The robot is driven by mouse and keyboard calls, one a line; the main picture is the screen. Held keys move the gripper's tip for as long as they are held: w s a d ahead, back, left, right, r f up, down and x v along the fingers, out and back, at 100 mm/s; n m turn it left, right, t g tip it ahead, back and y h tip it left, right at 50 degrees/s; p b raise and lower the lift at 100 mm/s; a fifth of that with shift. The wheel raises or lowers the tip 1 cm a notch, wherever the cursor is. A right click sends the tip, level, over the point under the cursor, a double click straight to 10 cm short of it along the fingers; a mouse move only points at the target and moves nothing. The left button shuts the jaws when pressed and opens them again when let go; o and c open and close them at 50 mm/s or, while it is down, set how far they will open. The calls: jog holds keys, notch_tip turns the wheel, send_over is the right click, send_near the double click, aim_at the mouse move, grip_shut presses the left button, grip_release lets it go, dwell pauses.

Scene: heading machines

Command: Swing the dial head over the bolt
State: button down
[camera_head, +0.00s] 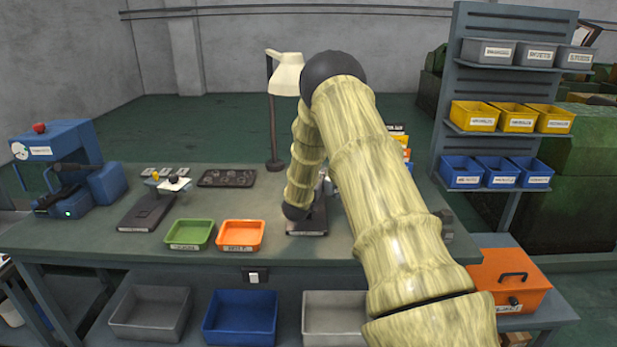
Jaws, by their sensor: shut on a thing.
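My forearm (305,150) reaches down to the bench, and its black wrist joint (294,212) is just above a dark base plate (305,231). My gripper is hidden behind my arm. A small part of a pale fixture (325,174) shows between my arm links, above that plate. I cannot make out a dial head or a bolt there. At the left, a second dark base plate (140,216) stands by a small fixture with a white top (174,184) and a yellow part (155,176).
A green tray (188,246) and an orange tray (240,248) lie left of my wrist. A lamp (272,120) and a black tray (228,178) stand behind. A blue machine (72,165) is at left. A bin rack (495,66) is at right.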

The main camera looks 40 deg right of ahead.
dwell(0.3)
jog(key=c, duration=1.6)
grip_release()
jog(key=shift+a, duration=0.1)
jog(key=v, duration=1.1)
jog(key=shift+s+a, duration=0.25)
jog(key=shift+a, duration=0.1)
